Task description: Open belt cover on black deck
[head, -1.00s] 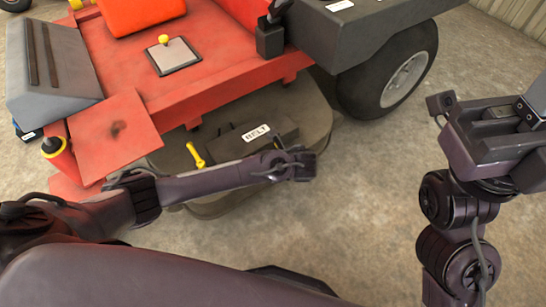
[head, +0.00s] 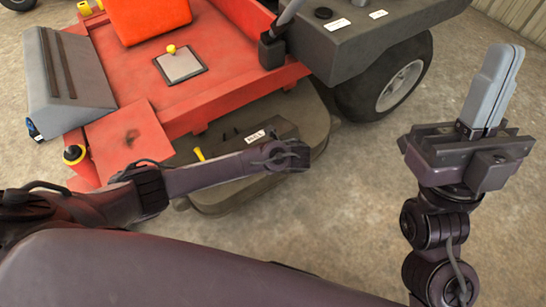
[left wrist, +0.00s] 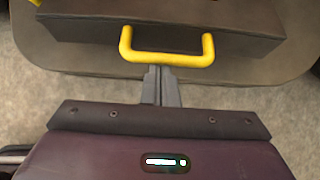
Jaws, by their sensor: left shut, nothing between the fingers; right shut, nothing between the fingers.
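The belt cover (head: 232,140) is a dark box with a white BELT label (head: 255,135), lying on the black deck (head: 312,115); it looks closed. Its yellow handle (head: 198,154) shows just above my left arm in the head view. In the left wrist view the handle (left wrist: 168,58) is a yellow U-shaped bar on the front of the cover (left wrist: 190,30). My left gripper (left wrist: 160,72) is shut and empty, its tips at the handle's lower edge; I cannot tell whether they touch. My right gripper (head: 503,60) is shut and empty, pointing up, far right of the cover.
The red mower body (head: 215,95) stands behind and above the deck. A black rear wheel (head: 395,80) is right of the deck. A grey sloped box (head: 70,80) is at left. The concrete floor (head: 340,220) between deck and right arm is clear.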

